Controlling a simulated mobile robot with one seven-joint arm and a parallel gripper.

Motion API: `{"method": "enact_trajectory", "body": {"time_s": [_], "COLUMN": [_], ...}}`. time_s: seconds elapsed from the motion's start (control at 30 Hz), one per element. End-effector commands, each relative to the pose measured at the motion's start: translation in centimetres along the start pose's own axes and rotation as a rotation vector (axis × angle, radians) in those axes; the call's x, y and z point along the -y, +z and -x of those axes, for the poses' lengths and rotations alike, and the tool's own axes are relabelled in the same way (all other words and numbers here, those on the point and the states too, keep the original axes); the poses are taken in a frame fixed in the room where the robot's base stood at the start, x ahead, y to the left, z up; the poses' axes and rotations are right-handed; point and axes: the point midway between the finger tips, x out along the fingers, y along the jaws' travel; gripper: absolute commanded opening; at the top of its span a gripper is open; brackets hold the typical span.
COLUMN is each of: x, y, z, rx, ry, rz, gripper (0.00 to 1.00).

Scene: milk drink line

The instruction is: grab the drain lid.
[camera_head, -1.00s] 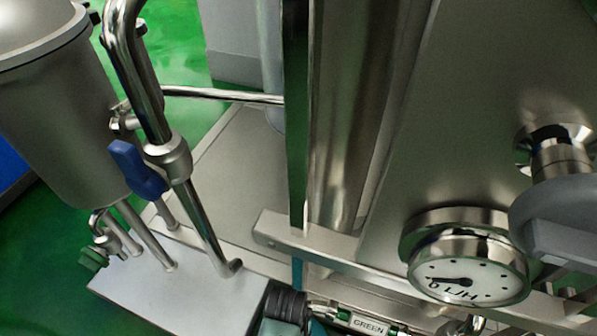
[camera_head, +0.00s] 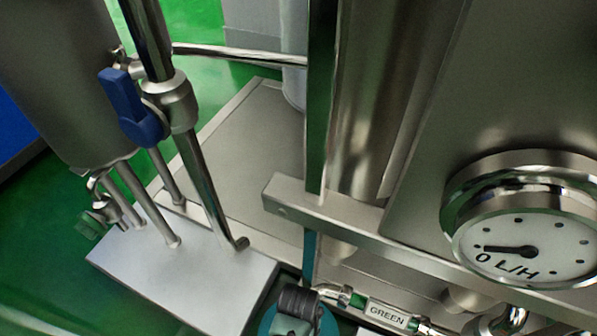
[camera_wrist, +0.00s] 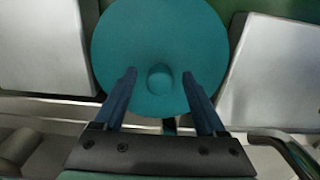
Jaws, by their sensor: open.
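The drain lid (camera_wrist: 158,30) is a round teal disc with a small raised knob in its middle, seen from above in the wrist view. My gripper (camera_wrist: 158,75) is open, with its two blue fingers over the lid, one on each side of the knob. The fingers do not press on the knob; their exact height above the lid is hard to tell. In the head view only a teal edge of the lid (camera_head: 265,321) shows at the bottom, partly hidden by my dark gripper parts.
Pale metal plates flank the lid in the wrist view, with a curved pipe (camera_wrist: 290,148) at lower right. In the head view, a metal box with pipes (camera_head: 170,265), a blue-handled valve (camera_head: 130,108), a GREEN-labelled pipe (camera_head: 387,315) and an L/H gauge (camera_head: 525,245) surround the spot.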

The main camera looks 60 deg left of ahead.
Motion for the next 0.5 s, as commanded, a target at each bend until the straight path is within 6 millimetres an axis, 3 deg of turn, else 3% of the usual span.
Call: {"method": "enact_trajectory", "body": {"time_s": [0.03, 0.3, 0.5], "x": [0.02, 0.0, 0.0], "y": [-0.01, -0.01, 0.0], "z": [-0.7, -0.58, -0.58], "rx": [-0.001, -0.001, -0.001], "ry": [0.0, 0.0, 0.0], "rz": [0.0, -0.001, -0.001], "gripper": [0.73, 0.71, 0.35]}}
